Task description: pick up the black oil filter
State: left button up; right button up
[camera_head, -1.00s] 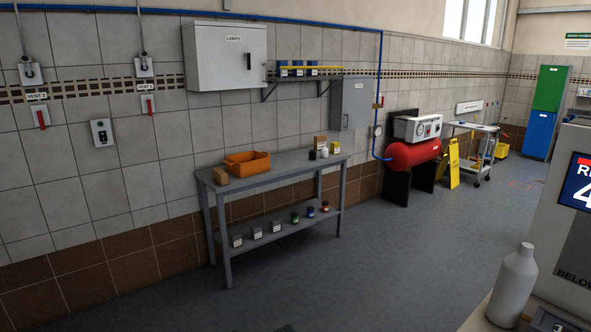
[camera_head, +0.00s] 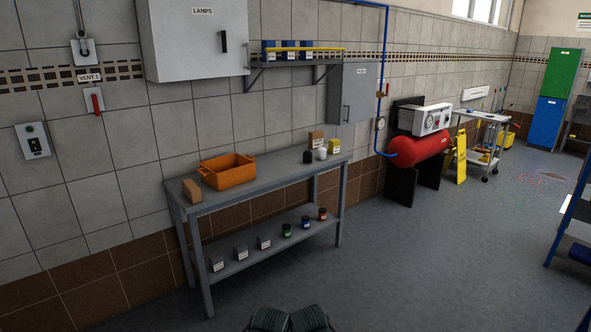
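The black oil filter (camera_head: 308,157) is a small dark cylinder standing on top of the grey workbench (camera_head: 250,181), near its back right. It stands left of a white bottle (camera_head: 322,154) and in front of a brown box (camera_head: 316,140). A yellow box (camera_head: 334,147) stands just to the right. I see neither gripper clearly. Two dark shapes at the bottom edge look like parts of me, and no fingers can be made out on them. Nothing of mine is near the filter.
An orange bin (camera_head: 228,171) and a brown block (camera_head: 193,190) stand on the bench's left. The lower shelf (camera_head: 231,264) holds several small boxes and jars. A red compressor (camera_head: 420,149) stands beyond. A blue-framed rack (camera_head: 570,220) is at the right edge. The floor before the bench is clear.

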aim_at(308, 154)
jog(key=i, duration=2.35)
jog(key=i+z, duration=0.2)
jog(key=i, duration=0.3)
jog(key=i+j+z, duration=0.2)
jog(key=i, duration=0.3)
jog(key=i+j+z, duration=0.2)
jog(key=i, duration=0.3)
